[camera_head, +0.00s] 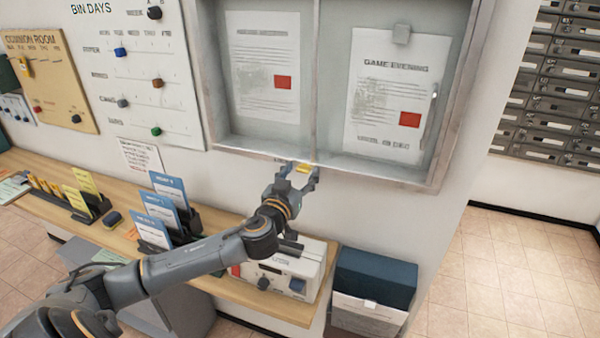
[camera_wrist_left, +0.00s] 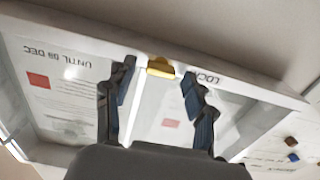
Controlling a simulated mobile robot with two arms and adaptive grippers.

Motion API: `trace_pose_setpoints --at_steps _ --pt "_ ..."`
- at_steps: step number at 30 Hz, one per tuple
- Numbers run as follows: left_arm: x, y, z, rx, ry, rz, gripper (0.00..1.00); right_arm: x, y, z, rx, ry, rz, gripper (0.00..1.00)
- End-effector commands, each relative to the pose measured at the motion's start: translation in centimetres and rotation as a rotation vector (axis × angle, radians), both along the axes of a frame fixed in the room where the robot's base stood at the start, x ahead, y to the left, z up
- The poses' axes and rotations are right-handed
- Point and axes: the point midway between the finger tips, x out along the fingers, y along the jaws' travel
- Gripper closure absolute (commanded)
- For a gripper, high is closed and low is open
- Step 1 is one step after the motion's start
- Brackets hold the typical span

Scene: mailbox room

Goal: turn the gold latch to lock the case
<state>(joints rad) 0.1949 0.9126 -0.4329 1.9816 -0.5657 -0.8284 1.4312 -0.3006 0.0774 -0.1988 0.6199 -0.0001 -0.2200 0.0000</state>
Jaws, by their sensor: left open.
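The case (camera_head: 380,174) is a shallow wall-mounted notice case with a grey frame and two panels, each showing a notice. The gold latch (camera_head: 303,168) sits at the middle of its bottom edge. My left gripper (camera_head: 299,172) is open at the latch, its fingers on either side of it. In the left wrist view the latch (camera_wrist_left: 161,67) shows between and just beyond the open fingertips (camera_wrist_left: 158,75), apparently not touched by them. My right gripper is not in view.
Below the case a wooden shelf (camera_head: 240,290) holds a white box with knobs (camera_head: 285,270), blue leaflets (camera_head: 160,205) and a card rack. A dark blue box (camera_head: 372,278) stands to the right. Bin-days and common-room boards hang at left; metal mailboxes (camera_head: 550,80) at right.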

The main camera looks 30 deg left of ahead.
Motion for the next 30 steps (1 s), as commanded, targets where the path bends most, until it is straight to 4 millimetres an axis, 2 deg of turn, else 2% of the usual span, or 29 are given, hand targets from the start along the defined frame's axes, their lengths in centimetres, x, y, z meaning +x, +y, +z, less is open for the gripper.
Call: trace_pose_setpoints --at_steps 1,9,20,30 --pt "-0.01 0.0 -0.01 0.0 0.0 0.0 0.47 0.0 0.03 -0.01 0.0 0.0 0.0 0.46" --pt "-0.03 0.01 -0.01 0.0 0.0 0.001 1.0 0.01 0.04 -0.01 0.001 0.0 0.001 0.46" --pt "-0.04 0.0 -0.07 0.05 0.013 0.001 1.0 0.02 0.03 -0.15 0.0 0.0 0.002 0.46" --pt "-0.01 -0.12 -0.06 0.287 0.069 0.001 1.0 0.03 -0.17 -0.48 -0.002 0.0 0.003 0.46"
